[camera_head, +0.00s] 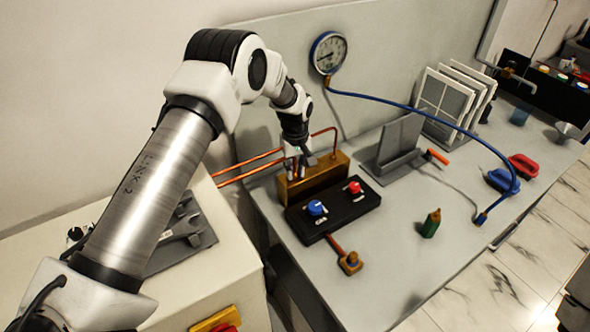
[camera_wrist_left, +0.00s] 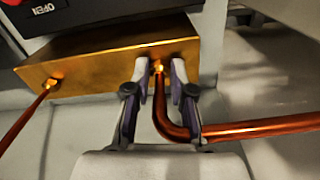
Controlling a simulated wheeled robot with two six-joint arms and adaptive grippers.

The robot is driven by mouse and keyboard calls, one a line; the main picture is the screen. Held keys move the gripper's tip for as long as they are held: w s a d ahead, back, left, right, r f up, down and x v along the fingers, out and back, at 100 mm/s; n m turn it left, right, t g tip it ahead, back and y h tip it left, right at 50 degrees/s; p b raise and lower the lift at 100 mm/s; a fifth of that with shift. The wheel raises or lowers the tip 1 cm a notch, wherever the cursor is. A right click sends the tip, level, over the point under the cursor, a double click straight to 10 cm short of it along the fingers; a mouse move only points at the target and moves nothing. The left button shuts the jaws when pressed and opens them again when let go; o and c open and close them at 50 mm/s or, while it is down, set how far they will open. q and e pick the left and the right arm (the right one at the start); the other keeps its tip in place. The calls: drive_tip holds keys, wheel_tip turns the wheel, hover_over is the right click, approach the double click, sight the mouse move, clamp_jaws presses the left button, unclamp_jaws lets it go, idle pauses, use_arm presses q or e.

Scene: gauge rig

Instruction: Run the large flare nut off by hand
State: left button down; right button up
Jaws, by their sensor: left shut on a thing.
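A brass block (camera_head: 318,188) stands behind the black valve panel and fills the upper left of the left wrist view (camera_wrist_left: 95,65). A thick copper tube (camera_wrist_left: 240,129) bends up to the block's face between my fingers. My left gripper (camera_head: 299,160) reaches down to the block; in the left wrist view its fingertips (camera_wrist_left: 159,66) are shut on the large flare nut (camera_wrist_left: 158,65), mostly hidden between them, where this tube meets the block. A thinner tube (camera_wrist_left: 22,119) meets the block at a small fitting (camera_wrist_left: 49,84), left of my fingers. My right gripper is not in view.
A black panel (camera_head: 335,213) with a blue knob (camera_head: 317,208) and a red knob (camera_head: 354,187) stands in front of the block. A gauge (camera_head: 328,53) with a blue hose is on the back board. A wrench (camera_head: 182,230) lies on the left cabinet.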

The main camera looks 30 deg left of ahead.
use_arm(q)
drive_tip(key=shift+s+f+n, duration=0.15)
drive_tip(key=shift+f+n, duration=0.05)
drive_tip(key=shift+n, duration=0.4)
drive_tip(key=c, duration=1)
unclamp_jaws()
drive_tip(key=shift+r, duration=0.15)
wheel_tip(320, 180, up, 12)
